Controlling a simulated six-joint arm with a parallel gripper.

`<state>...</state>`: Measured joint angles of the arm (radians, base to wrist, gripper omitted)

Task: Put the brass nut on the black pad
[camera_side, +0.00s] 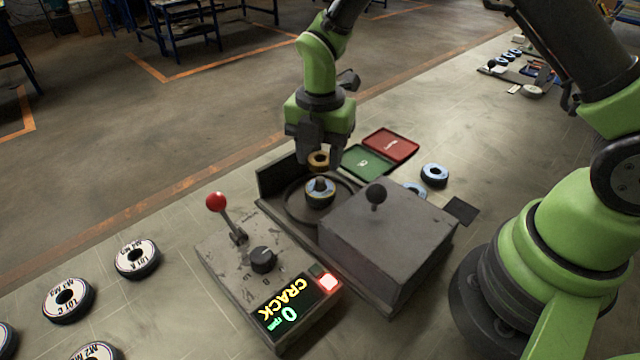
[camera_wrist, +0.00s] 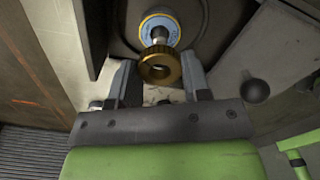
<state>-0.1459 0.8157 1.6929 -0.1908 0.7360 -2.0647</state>
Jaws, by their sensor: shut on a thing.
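The brass nut (camera_side: 318,161) is a gold ring held between the fingertips of my gripper (camera_side: 319,155). In the wrist view the brass nut (camera_wrist: 160,66) shows between the two fingers of my gripper (camera_wrist: 160,80). My gripper is shut on it, above the machine's round plate. A flap disc (camera_side: 319,192) with a blue and yellow label sits on that plate around a central spindle, just below the nut. It also shows in the wrist view (camera_wrist: 159,27). The black pad (camera_side: 461,210) lies flat on the bench, right of the machine's grey cover, and looks empty.
The grey cover (camera_side: 385,235) with a black knob stands between the plate and the pad. A control box (camera_side: 270,270) with a red-knobbed lever shows "CRACK" and 0. Green (camera_side: 368,162) and red (camera_side: 391,145) trays lie behind. A blue-labelled disc (camera_side: 434,175) lies near the pad.

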